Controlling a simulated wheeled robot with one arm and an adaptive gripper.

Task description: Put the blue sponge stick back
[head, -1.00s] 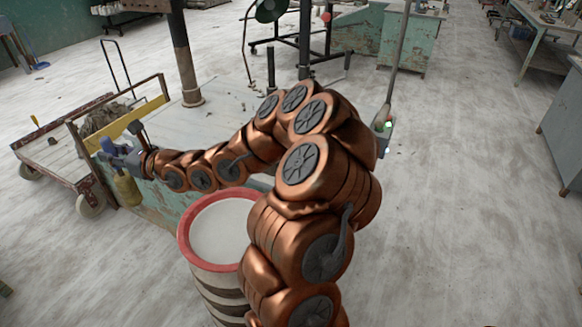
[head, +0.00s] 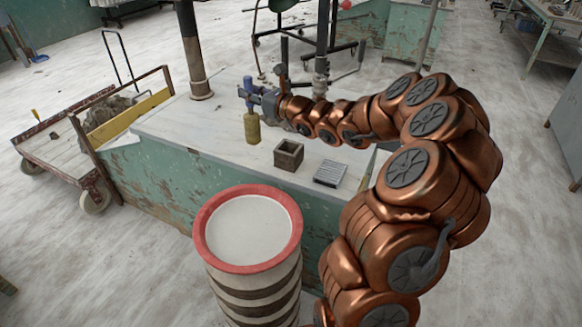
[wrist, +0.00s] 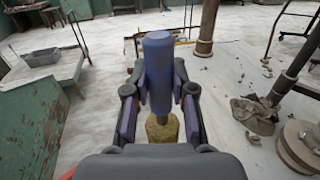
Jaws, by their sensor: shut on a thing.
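The blue sponge stick has a blue handle (head: 248,84) and a yellow sponge head (head: 252,127). It hangs upright with the sponge downward. My gripper (head: 257,97) is shut on the blue handle, over the workbench. In the wrist view the handle (wrist: 158,62) stands between the two fingers of my gripper (wrist: 160,98), with the sponge (wrist: 163,130) below. I cannot tell whether the sponge touches the bench top. A small open square box (head: 288,155) stands on the bench, right of the sponge and nearer. The gripper body hides part of the wrist view.
The green-sided workbench (head: 180,130) has free room left of the sponge. A grey ribbed block (head: 330,173) lies right of the box. A red-rimmed striped barrel (head: 205,232) stands before the bench. A post (head: 190,50) rises behind, and a cart (head: 50,150) stands left.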

